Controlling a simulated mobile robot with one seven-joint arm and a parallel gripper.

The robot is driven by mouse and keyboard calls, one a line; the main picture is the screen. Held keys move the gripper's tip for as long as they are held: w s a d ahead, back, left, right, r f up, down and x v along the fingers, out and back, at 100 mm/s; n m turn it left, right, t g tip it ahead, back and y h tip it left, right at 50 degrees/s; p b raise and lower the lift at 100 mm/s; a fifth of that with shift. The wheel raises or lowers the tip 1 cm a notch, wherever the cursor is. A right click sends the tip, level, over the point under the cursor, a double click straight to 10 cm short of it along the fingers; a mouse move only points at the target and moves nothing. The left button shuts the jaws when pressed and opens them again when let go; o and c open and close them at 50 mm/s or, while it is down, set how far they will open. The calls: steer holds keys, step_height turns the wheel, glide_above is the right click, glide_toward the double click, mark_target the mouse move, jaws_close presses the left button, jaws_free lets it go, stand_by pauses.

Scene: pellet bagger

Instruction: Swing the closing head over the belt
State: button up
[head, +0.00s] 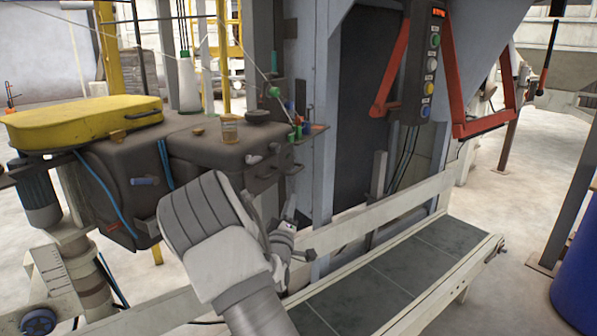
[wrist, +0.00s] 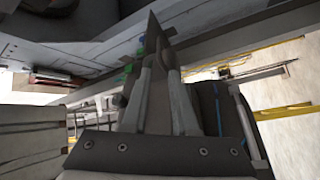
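The closing head (head: 215,150) is a dark grey machine with a yellow cover (head: 85,121) on a column at the left. A thread cone stands on it, and a small handle shows on its right side. The belt (head: 400,270) is dark and runs between pale rails at the lower right; the head stands to its left. In the wrist view, my gripper's fingers (wrist: 160,80) point up the picture near a dark pointed part. Whether they grip anything is unclear.
A control box with coloured buttons (head: 430,70) hangs above the belt between red bars (head: 480,125). A grey post (head: 325,130) stands behind my gripper. A blue drum (head: 577,265) stands at the right edge. Open floor lies beyond the belt's right side.

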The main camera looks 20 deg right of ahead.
mark_target(299, 169)
steer(key=x, duration=1.6)
steer(key=shift+w+d, duration=0.3)
jaws_close()
steer(key=shift+r, duration=0.1)
stand_by(0.8)
